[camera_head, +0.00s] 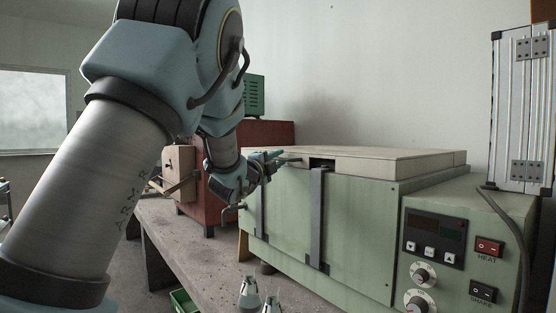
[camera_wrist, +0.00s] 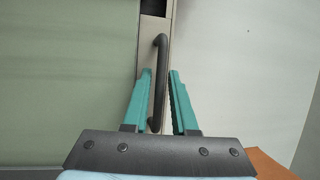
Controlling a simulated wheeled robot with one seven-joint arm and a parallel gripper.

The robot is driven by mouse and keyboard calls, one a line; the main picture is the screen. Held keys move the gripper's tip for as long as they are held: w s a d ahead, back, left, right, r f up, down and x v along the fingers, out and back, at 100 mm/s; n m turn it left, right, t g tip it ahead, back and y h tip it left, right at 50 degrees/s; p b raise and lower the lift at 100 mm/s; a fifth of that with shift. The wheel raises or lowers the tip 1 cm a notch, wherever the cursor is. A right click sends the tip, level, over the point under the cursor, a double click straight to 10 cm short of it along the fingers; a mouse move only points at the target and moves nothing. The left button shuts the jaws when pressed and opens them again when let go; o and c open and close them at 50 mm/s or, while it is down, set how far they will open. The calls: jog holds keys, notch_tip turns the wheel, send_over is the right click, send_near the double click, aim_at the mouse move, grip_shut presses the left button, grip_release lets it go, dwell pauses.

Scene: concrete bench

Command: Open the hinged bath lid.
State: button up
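The bath is a pale green box (camera_head: 345,225) on the bench, with a flat cream lid (camera_head: 385,157) lying shut on its top. In the wrist view a dark curved handle (camera_wrist: 163,60) stands against a pale narrow strip. My gripper (camera_head: 276,157) is at the left front edge of the lid. In the wrist view its teal fingers (camera_wrist: 160,76) are open, one on each side of the handle, with gaps showing. The head view does not show the handle clearly.
Dark straps (camera_head: 317,220) run down the bath's front. A control panel (camera_head: 434,250) with knobs and switches is at its right. A red-brown cabinet (camera_head: 270,134) stands behind. Small flasks (camera_head: 249,294) stand on the bench (camera_head: 200,250) in front. A metal-framed unit (camera_head: 522,110) rises at right.

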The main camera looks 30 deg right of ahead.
grip_shut()
dwell(1.3)
